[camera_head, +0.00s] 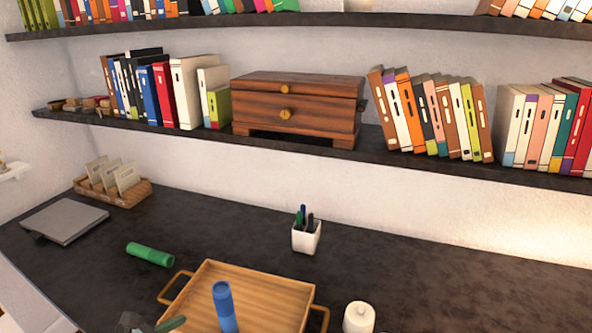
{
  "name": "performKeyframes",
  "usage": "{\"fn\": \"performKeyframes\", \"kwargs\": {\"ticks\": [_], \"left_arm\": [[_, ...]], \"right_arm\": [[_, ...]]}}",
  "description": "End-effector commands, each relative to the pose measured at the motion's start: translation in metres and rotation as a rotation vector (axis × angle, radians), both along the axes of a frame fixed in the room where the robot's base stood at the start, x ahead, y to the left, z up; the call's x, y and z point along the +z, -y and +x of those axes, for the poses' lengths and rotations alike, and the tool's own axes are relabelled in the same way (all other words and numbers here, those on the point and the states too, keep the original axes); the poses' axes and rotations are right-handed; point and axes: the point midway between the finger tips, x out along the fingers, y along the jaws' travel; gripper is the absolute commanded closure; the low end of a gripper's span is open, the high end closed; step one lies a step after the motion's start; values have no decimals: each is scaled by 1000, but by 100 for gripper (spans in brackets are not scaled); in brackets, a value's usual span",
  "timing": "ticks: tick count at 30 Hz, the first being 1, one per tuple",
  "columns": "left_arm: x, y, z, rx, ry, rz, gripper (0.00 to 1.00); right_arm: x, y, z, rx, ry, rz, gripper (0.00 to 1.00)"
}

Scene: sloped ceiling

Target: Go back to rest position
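No part of either of my grippers can be made out for sure in the head view. At the bottom edge, left of centre, a small grey piece (130,321) and a dark green piece (170,324) show, cut off by the frame. I cannot tell what they are. A wooden tray (268,289) with handles stands on the dark desk (430,285). A blue cylinder (224,305) stands upright at the tray. A green cylinder (150,254) lies on the desk left of the tray.
A white pen cup (306,238) stands behind the tray, and a white lidded jar (358,318) at its right. A flat grey device (65,221) and a wooden card holder (118,195) are at left. A shelf (215,136) holds books and a wooden chest (300,105). The desk's right is clear.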

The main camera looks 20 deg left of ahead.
Motion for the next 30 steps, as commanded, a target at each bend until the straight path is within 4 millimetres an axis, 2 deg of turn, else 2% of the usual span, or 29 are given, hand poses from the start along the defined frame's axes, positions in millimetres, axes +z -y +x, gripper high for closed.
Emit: {"fn": "performKeyframes", "kwargs": {"ticks": [5,11,18,21,24,30], "left_arm": [[-1,5,-2,136,-51,-156,42],[-7,15,-18,617,-220,-700,42],[-20,40,-65,1290,-405,-1411,42],[-22,55,-88,1552,-451,-1643,42],[-22,68,-107,1771,-475,-1810,42],[-18,92,-139,2135,-485,-2031,42]], "right_arm": [[0,0,0,0,0,0,38],[0,1,0,0,0,-1,38],[0,2,0,0,-1,-2,38],[0,2,0,0,-1,-2,38],[0,2,0,1,-1,-2,38],[0,2,0,1,0,-3,38]]}}
